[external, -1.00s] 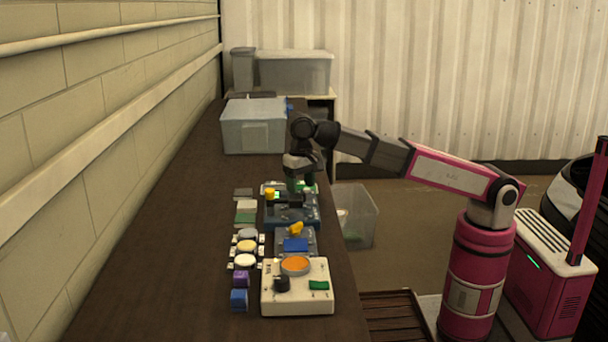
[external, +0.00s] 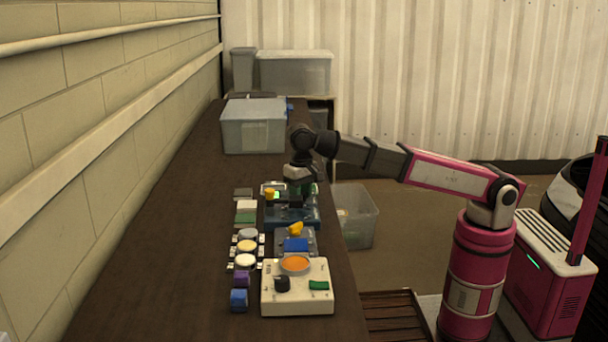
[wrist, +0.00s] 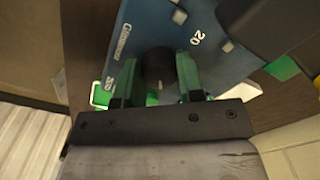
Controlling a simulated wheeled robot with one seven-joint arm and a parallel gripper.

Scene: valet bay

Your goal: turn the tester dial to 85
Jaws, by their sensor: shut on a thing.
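The blue tester (external: 312,217) sits on the bench under my gripper (external: 298,205). In the wrist view its blue face (wrist: 200,15) carries a white "20" and other white lettering. The dark round dial (wrist: 157,66) stands between the green fingers of my gripper (wrist: 158,82), which is shut on it. The pointer and most of the dial's scale are hidden, so I cannot read the setting.
A cream box (external: 322,299) with an orange disc (external: 295,263) and a black knob stands nearer the camera. Several small blocks and round parts line the left. A grey bin (external: 250,135) stands behind. The bench's left side is clear.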

